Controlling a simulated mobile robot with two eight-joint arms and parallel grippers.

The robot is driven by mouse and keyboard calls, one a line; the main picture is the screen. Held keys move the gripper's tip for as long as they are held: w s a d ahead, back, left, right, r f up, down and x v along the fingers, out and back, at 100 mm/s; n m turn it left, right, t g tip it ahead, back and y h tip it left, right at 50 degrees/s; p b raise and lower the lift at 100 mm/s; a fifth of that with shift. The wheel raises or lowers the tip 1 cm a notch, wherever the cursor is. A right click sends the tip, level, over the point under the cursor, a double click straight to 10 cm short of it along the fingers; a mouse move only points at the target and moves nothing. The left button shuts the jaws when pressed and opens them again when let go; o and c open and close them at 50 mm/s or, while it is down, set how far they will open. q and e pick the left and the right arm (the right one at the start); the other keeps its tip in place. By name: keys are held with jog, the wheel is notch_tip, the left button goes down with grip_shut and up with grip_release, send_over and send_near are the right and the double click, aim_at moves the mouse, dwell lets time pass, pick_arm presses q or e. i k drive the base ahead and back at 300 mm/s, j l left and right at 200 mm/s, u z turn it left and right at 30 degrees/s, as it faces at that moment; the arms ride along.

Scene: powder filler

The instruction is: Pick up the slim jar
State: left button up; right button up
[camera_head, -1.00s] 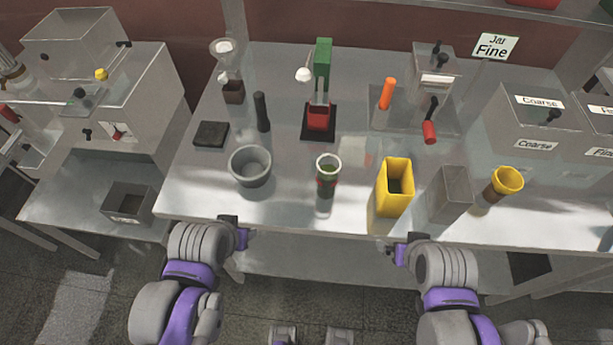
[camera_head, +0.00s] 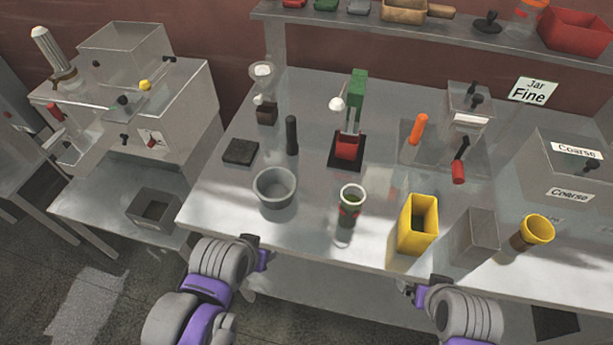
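A slim jar (camera_head: 350,207) with a pale rim and green and red on its body stands upright near the front edge of the metal table, between the grey bowl and the yellow container. My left gripper (camera_head: 263,254) is at the table's front edge, below and left of the jar and apart from it. My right gripper (camera_head: 408,291) is below and right of the jar, in front of the yellow container, also apart. Both fingers are too small and turned away to show whether they are open; nothing is seen held.
A grey bowl (camera_head: 275,188) stands left of the jar. A yellow square container (camera_head: 418,226), a grey square container (camera_head: 475,236) and a yellow-topped funnel-like cup (camera_head: 535,233) stand right. A green-and-red device (camera_head: 350,146) stands behind. A shelf (camera_head: 390,29) runs along the back.

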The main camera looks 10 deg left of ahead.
aim_at(352, 197)
jog(key=k+l+z, duration=0.1)
jog(key=z, duration=0.25)
jog(key=k+l+z, duration=0.2)
jog(key=z, duration=0.15)
jog(key=k+l+z, duration=0.2)
jog(key=z, duration=0.15)
jog(key=j, duration=0.4)
